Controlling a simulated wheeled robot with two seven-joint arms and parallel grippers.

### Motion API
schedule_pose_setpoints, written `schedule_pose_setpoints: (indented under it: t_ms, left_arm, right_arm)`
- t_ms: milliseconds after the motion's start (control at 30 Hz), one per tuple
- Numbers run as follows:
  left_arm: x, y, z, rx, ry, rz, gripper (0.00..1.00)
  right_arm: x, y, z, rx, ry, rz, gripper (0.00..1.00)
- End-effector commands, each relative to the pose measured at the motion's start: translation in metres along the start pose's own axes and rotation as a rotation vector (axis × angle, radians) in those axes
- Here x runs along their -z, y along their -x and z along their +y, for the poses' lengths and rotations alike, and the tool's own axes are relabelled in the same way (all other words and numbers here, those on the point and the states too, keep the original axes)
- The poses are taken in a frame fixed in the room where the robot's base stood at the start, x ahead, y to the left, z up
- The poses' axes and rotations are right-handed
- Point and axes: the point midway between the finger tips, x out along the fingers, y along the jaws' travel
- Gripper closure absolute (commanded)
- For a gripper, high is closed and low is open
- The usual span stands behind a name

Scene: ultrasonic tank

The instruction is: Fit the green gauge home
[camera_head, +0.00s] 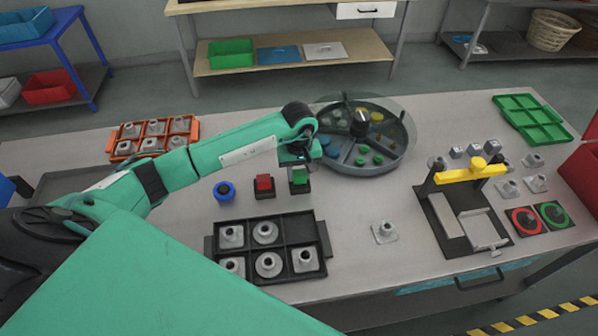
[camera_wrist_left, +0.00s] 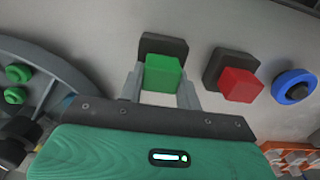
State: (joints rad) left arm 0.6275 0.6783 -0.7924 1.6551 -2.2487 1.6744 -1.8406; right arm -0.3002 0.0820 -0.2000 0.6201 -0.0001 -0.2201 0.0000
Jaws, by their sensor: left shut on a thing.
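The green gauge (camera_head: 299,176), a small green block, is at the middle of the table, with a dark square base (camera_head: 300,188) under it. In the left wrist view the green gauge (camera_wrist_left: 162,74) sits between the two grey fingers, in front of the dark base (camera_wrist_left: 163,43). My left gripper (camera_head: 299,160) points down and is shut on the green gauge. I cannot tell whether the gauge touches the base or is part of it. A dark square pad with a green ring (camera_head: 554,215) lies at the right front. My right gripper does not show.
A red block on a dark base (camera_head: 264,186) and a blue ring (camera_head: 224,191) stand just left. A round divided tank (camera_head: 392,163) stands behind right. A black tray (camera_head: 285,220) with metal parts lies in front. A yellow-handled fixture (camera_head: 470,173) is at right.

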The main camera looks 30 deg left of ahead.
Motion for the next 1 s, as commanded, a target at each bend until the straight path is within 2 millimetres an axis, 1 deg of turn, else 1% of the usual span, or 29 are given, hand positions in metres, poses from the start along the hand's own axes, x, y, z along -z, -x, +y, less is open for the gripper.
schedule_pose_setpoints:
  t_ms: [1000]
  left_arm:
    - [0.0003,-0.0009,-0.0003,0.0,0.0,0.001,0.89]
  right_arm:
    - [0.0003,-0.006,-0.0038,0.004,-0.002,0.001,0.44]
